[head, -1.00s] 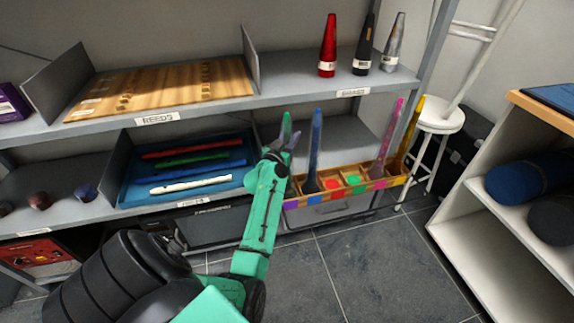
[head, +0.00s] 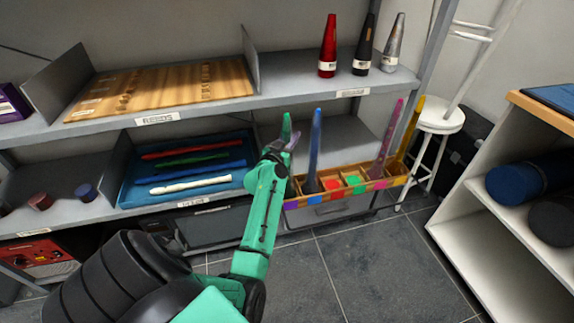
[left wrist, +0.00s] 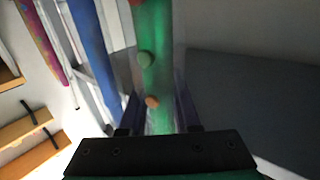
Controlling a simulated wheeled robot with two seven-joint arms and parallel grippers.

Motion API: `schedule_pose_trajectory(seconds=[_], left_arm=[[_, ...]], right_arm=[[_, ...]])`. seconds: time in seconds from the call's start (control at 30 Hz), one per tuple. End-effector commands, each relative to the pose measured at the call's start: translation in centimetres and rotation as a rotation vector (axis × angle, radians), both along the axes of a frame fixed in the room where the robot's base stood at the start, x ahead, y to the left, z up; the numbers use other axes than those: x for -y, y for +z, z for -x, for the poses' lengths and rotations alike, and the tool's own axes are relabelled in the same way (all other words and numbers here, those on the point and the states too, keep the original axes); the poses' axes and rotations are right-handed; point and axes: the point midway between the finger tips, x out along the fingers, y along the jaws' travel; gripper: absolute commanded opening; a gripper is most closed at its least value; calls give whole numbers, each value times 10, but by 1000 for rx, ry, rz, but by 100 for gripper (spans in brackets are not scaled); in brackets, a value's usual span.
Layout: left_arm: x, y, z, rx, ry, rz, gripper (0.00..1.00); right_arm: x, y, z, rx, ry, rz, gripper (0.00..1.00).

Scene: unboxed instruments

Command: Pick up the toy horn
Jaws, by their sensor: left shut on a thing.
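The green toy horn (head: 286,124) stands upright at the left end of the crate, and its top shows above my left gripper (head: 279,150). In the left wrist view the green horn (left wrist: 153,50), with small round buttons, runs between the fingers of my left gripper (left wrist: 157,110). The gripper is shut on it. The horn's lower part is hidden by my arm in the head view. A blue horn (head: 315,150), a pink horn (head: 386,140) and a yellow horn (head: 411,128) stand in the same crate. My right gripper is not in view.
The wooden crate (head: 330,200) with coloured squares sits on the lower shelf. A blue tray (head: 130,190) with several flutes lies to the left. Three cones, one red (head: 328,50), stand on the upper shelf above. A white stool (head: 440,118) is at the right.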

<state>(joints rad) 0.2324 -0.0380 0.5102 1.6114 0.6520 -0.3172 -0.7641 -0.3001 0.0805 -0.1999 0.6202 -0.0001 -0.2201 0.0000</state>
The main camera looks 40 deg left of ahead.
Motion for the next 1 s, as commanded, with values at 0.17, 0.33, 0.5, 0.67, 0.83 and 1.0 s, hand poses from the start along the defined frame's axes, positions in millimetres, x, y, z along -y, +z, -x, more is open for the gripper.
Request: schedule_pose_trajectory(seconds=[0.17,0.33,0.5,0.67,0.83,1.0], left_arm=[[0,0,0,-1,0,0,0],[0,12,0,2,0,-1,0],[0,45,-1,5,0,-1,0],[0,89,0,6,0,-1,0],[0,136,0,5,0,-3,0],[0,176,0,4,1,-2,0]], right_arm=[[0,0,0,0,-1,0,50],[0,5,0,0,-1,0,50],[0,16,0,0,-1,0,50],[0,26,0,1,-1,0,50],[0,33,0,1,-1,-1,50],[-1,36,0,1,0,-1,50]])
